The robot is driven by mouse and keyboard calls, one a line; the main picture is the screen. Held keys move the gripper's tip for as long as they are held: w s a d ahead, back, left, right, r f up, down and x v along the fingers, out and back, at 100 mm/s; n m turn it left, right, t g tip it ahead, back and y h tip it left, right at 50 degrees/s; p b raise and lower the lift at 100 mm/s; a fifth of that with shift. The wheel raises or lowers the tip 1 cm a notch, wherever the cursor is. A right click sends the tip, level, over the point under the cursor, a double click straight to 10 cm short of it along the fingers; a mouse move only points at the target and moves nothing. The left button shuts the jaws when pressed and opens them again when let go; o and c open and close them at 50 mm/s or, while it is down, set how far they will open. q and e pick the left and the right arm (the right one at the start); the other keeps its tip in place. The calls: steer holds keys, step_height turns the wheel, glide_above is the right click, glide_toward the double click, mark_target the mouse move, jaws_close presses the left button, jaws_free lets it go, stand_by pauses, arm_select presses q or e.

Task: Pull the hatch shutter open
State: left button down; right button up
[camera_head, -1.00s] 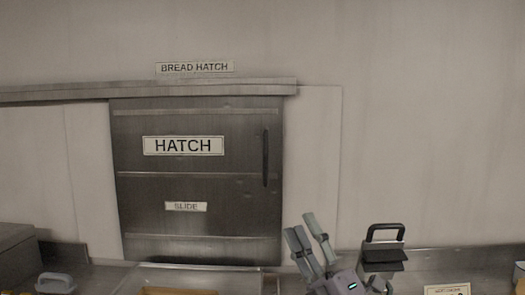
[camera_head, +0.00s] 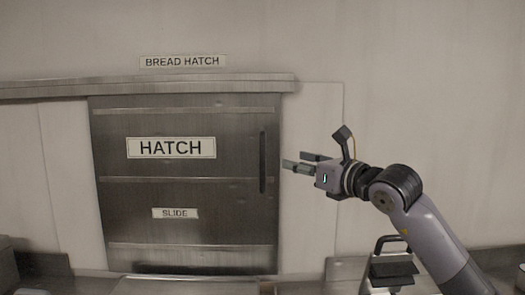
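The hatch shutter (camera_head: 225,198) is a dark grey metal panel on the wall, marked HATCH and SLIDE. It covers its opening and no gap shows at its right edge. A black vertical bar handle (camera_head: 262,162) is near its right edge. My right gripper (camera_head: 292,160) is just right of the handle at about its height in the picture, fingers pointing left. Its fingers look apart, with nothing between them, and a narrow strip of background shows between the fingertips and the handle. Depth to the handle is hard to judge. My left gripper is not in view.
A rail (camera_head: 50,88) runs along the shutter's top and on to the left, under a BREAD HATCH sign (camera_head: 182,61). The wall left of the shutter is clear. A dark object with a looped handle (camera_head: 391,268) stands on the counter below my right arm.

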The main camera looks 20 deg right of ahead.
mark_target(264, 153)
steer(key=p+x, duration=0.6)
steer(key=x, duration=0.7)
steer(key=shift+w+a+r, duration=0.15)
steer(key=shift+w+a, duration=0.05)
steer(key=shift+w, duration=0.05)
steer(key=shift+w+a+p, duration=0.15)
steer(key=shift+w+p, duration=0.2)
steer(key=shift+w, duration=0.25)
jaws_close()
